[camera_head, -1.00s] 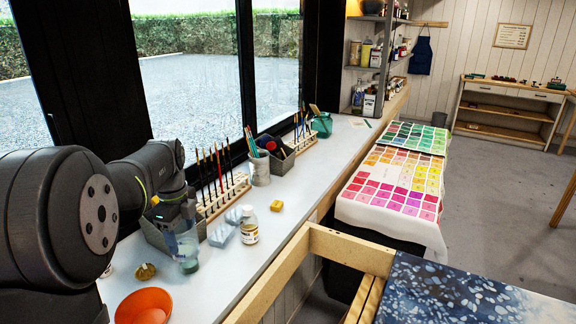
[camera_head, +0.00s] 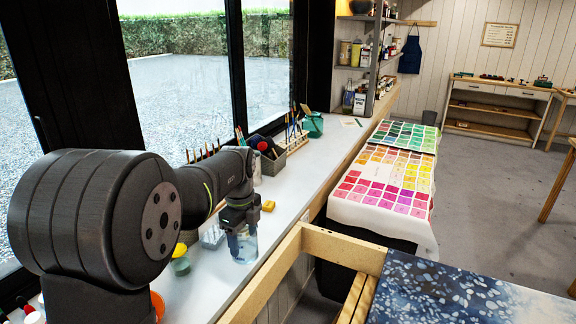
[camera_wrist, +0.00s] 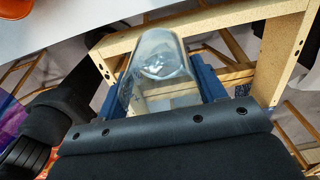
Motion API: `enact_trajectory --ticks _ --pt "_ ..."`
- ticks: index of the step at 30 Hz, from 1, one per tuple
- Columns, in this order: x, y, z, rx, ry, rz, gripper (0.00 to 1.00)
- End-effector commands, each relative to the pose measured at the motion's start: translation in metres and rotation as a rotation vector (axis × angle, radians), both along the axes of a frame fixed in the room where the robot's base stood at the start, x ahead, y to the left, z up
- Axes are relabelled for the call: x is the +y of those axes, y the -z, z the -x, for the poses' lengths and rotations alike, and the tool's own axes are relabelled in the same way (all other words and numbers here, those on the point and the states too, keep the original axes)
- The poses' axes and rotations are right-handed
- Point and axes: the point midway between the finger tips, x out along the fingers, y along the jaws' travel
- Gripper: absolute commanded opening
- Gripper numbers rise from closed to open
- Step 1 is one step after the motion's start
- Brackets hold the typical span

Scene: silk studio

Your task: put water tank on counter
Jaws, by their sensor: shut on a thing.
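The water tank (camera_wrist: 155,70) is a clear, see-through container. In the wrist view it sits between the two blue fingers of my gripper (camera_wrist: 160,92), which is shut on it. In the head view my gripper (camera_head: 239,229) points down and holds the clear tank (camera_head: 244,249) near the front edge of the pale counter (camera_head: 205,284). My gripper hides the tank's upper part. I cannot tell whether the tank's base touches the counter.
A wooden frame (camera_head: 333,247) with blue speckled cloth (camera_head: 460,295) stands right of the counter. An orange bowl (camera_head: 157,302) is partly hidden.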

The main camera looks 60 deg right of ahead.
Motion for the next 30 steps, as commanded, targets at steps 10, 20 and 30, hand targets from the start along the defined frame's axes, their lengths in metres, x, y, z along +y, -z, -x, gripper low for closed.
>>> enact_trajectory --ticks 10,20,30 --pt "0.0 0.027 -0.003 0.0 -0.001 0.0 0.38" --pt "0.005 0.063 -0.064 0.001 -0.005 -0.002 0.38" --pt "0.007 0.093 -0.114 0.0 -0.001 0.0 0.38"
